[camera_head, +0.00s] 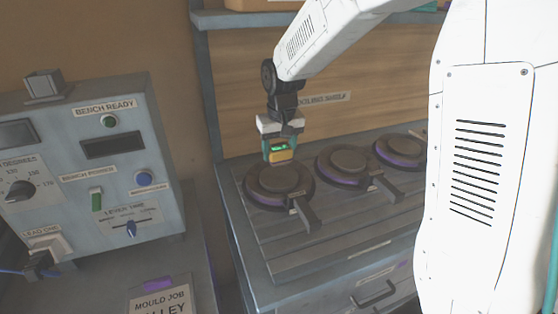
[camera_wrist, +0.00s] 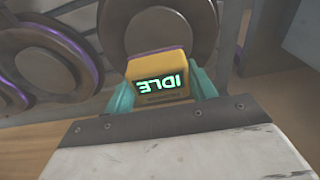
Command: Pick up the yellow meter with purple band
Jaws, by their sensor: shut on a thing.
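The yellow meter (camera_head: 281,156) is in my gripper (camera_head: 279,150), above the leftmost round plate in the head view. In the wrist view the meter (camera_wrist: 160,77) sits between the two teal fingertips of my gripper (camera_wrist: 160,92). Its dark display reads IDLE in green letters, upside down in that view. The fingers are shut on its sides.
Round plates with handles stand in a row on the grey bench: left (camera_head: 279,190), middle (camera_head: 343,168) and right (camera_head: 400,152). A control panel (camera_head: 90,160) with knobs and buttons stands to the left. A wooden back board and an upper shelf (camera_head: 240,18) are behind.

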